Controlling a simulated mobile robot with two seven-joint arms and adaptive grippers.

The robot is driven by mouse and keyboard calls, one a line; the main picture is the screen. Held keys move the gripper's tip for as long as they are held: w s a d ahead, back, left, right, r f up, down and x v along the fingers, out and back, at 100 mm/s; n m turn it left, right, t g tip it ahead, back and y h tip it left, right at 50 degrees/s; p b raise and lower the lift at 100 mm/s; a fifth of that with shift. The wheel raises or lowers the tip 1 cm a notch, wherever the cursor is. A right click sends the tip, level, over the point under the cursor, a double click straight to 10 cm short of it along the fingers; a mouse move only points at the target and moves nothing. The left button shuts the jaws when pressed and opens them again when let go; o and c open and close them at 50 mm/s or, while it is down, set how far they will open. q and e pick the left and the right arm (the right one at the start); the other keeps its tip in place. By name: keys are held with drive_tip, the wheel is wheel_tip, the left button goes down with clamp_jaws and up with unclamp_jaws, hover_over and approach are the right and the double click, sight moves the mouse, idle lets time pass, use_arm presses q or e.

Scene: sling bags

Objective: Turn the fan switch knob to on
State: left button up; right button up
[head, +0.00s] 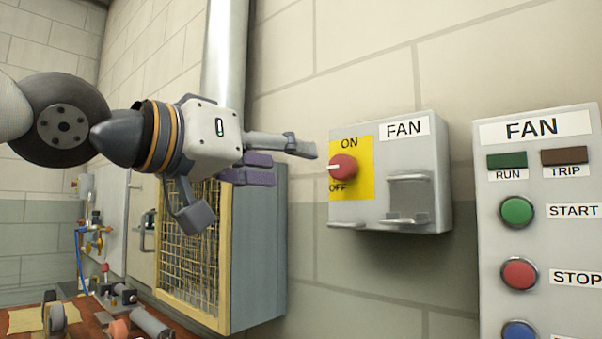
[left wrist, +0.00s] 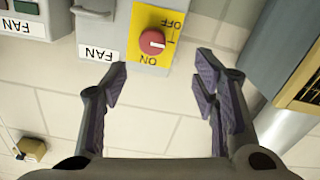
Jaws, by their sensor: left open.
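The red fan knob (head: 343,168) sits on a yellow plate (head: 367,190) on the grey FAN switch box (head: 430,165) on the wall. ON is printed above the knob and OFF below it. Its white mark points left in the head view. In the left wrist view the knob (left wrist: 152,41) shows upside down, with its mark to the right. My left gripper (head: 280,163) is open and empty, left of the knob and apart from it. In the left wrist view my left gripper (left wrist: 160,82) has its fingers spread, with the knob ahead between them. My right gripper is not in view.
Right of the box is a second FAN panel (head: 535,250) with START and STOP buttons. A bracket (head: 408,195) sticks out on the box's right half. A mesh-fronted cabinet (head: 258,260) stands behind my gripper. A cluttered workbench (head: 90,315) is at lower left.

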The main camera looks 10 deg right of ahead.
sight(337, 164)
use_arm(q)
drive_tip(key=x, duration=1.1)
drive_tip(key=shift+s+d+r, duration=0.15)
drive_tip(key=shift+d+r, duration=0.2)
drive_tip(key=shift+d, duration=0.3)
drive_tip(key=c, duration=1.2)
